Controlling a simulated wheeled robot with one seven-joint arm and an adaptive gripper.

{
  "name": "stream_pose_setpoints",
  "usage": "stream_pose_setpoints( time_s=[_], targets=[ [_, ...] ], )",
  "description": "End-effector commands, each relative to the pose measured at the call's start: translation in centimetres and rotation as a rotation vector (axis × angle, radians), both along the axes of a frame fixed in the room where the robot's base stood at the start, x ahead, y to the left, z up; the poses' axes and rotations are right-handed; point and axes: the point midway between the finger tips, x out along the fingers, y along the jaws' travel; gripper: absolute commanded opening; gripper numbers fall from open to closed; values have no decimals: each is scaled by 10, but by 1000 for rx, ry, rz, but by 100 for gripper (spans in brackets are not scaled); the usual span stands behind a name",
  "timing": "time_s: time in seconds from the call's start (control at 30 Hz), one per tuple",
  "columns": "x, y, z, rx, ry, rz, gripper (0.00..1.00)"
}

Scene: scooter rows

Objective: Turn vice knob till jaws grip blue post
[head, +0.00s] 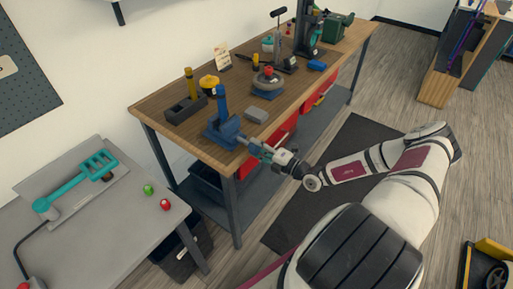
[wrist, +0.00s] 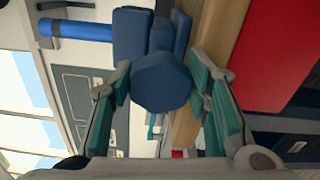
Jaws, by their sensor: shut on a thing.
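The blue vice (head: 222,133) stands at the near front corner of the wooden bench. The blue post (head: 220,98) rises upright from it; in the wrist view the post (wrist: 78,29) runs sideways out of the vice (wrist: 148,32). I cannot tell whether the vice jaws touch the post. The blue faceted vice knob (wrist: 161,82) faces the wrist camera. My gripper (head: 246,143) reaches it from the front of the bench. In the wrist view its teal fingers (wrist: 163,86) stand on both sides of the knob, shut on it. In the head view the gripper mostly hides the knob.
On the wooden bench (head: 160,98), a grey block (head: 257,115), a dark holder with a yellow post (head: 186,108) and a round grey base (head: 267,84) stand near the vice. Red drawers (head: 284,130) sit below. A grey table (head: 108,228) stands at left.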

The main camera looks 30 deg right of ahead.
Motion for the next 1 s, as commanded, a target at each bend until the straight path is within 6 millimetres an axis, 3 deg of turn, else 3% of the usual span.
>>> stream_pose_setpoints(
  time_s=[0.53,0.57,0.63,1.0],
  targets=[
    [-1,0,-2,20,13,0,16],
    [-1,0,-2,20,13,0,50],
    [-1,0,-2,20,13,0,64],
    [-3,-1,-1,20,9,0,64]
  ],
)
